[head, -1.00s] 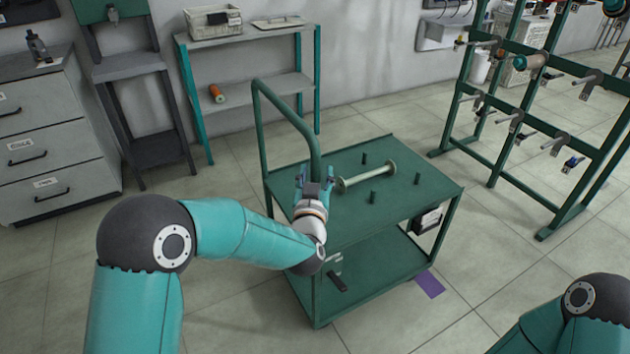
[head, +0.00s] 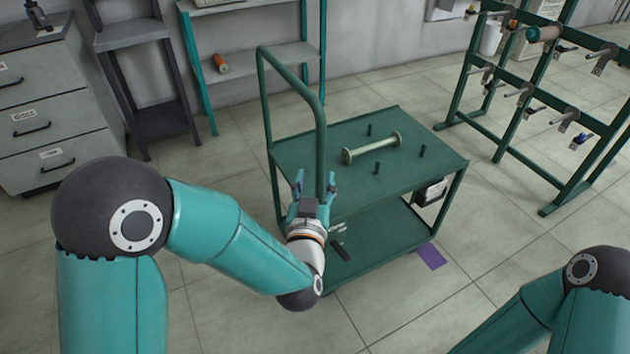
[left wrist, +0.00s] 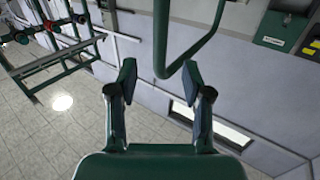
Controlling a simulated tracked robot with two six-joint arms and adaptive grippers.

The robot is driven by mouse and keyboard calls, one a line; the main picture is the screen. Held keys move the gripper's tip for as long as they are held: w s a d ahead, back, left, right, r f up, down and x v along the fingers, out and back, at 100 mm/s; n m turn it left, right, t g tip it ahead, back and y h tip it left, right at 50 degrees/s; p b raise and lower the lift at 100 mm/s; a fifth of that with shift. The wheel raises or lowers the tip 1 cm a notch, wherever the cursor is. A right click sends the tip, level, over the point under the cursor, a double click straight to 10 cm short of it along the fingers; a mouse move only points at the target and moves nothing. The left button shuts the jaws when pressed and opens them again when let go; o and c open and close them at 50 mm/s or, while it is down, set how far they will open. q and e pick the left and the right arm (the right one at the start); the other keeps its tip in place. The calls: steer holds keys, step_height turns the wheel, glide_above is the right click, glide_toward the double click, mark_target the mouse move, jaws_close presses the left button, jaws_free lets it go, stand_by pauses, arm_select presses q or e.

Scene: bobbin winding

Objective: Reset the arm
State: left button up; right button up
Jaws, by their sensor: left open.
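My left gripper (head: 313,188) is open and empty in the head view, in front of the green cart's upright handle and left of the cart's top shelf. Its two fingers (left wrist: 160,95) stand wide apart in the left wrist view with nothing between them. A pale empty bobbin (head: 372,148) lies on its side on the top shelf of the green cart (head: 425,180), among short green pegs, clear of the gripper. My right arm shows at the lower right of the head view; its gripper is out of the picture.
The cart's handle (head: 320,125) rises close by the left gripper. A green rack (head: 545,110) with several pegs stands at the right. Grey drawers (head: 50,120) and a shelf (head: 255,60) with an orange spool (head: 221,63) are at the back left. A purple patch (head: 431,256) lies on the floor.

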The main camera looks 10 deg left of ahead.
stand_by(0.3)
arm_select(q)
steer(key=a+f+n+g+y+p, duration=0.1)
steer(key=a+f+g+y+p, duration=0.15)
steer(key=a+p, duration=0.45)
steer(key=s+a+f+g+h+p, duration=0.1)
steer(key=s+a+f+g, duration=0.1)
steer(key=f, duration=0.4)
steer(key=s+a+f+g+h+p, duration=0.1)
steer(key=s+a+f+g+p, duration=0.15)
steer(key=f, duration=0.25)
steer(key=s+d+f+g+h, duration=0.2)
steer(key=s+d+f+g, duration=0.1)
steer(key=s, duration=0.4)
steer(key=s+d+f+g+h, duration=0.1)
steer(key=s+d+f+g, duration=0.1)
steer(key=s+f+g, duration=0.2)
steer(key=s+d+f+g+h, duration=0.2)
steer(key=s+d+f+g, duration=0.1)
steer(key=s, duration=0.7)
steer(key=shift+d+f+h+p, duration=0.3)
steer(key=shift+d+h+p, duration=0.05)
steer(key=shift+p, duration=0.1)
